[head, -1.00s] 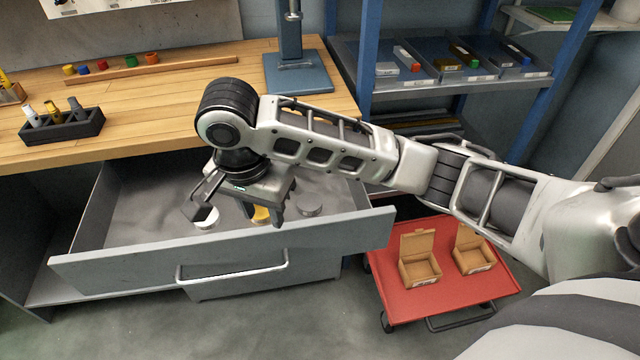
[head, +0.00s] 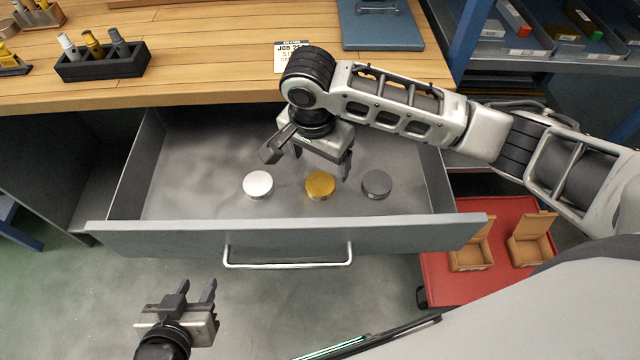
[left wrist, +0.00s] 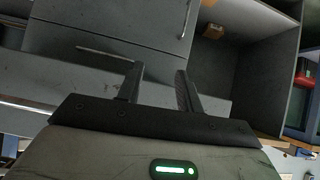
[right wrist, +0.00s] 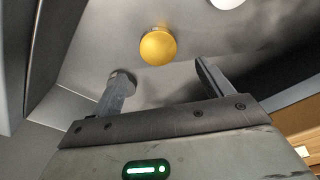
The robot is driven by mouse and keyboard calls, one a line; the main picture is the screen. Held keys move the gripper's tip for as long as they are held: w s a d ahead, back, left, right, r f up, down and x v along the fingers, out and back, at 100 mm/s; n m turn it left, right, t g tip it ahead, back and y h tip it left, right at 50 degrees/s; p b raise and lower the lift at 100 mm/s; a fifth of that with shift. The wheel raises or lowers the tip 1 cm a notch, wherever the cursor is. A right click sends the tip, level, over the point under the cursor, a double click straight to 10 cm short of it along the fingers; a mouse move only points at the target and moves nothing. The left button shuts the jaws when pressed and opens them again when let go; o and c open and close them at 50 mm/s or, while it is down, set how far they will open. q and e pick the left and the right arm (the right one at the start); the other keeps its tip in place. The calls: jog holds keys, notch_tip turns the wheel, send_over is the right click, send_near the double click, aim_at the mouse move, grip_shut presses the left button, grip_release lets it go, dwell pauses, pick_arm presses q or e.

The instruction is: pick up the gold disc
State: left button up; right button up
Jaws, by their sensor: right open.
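The gold disc (head: 320,185) lies flat on the floor of the open drawer (head: 200,215), between a silver disc (head: 258,183) and a dark grey disc (head: 377,184). My right gripper (head: 308,160) is open and empty above the drawer, just behind the gold disc. In the right wrist view the gold disc (right wrist: 158,47) shows whole, beyond and between the open fingers; the grey disc (right wrist: 122,76) is partly behind the left finger. My left gripper (head: 197,287) is open and empty in front of the drawer, also seen in the left wrist view (left wrist: 158,70).
The wooden bench top (head: 210,60) overhangs the drawer's back. The drawer's front panel and handle (head: 288,262) stand between my left gripper and the discs. A red cart (head: 440,285) with open cardboard boxes (head: 470,258) is at right. The drawer's left half is clear.

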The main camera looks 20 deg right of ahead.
aim_at(320, 183)
notch_tip(320, 183, down, 7)
jog(key=shift+r, duration=0.25)
jog(key=c, duration=1.4)
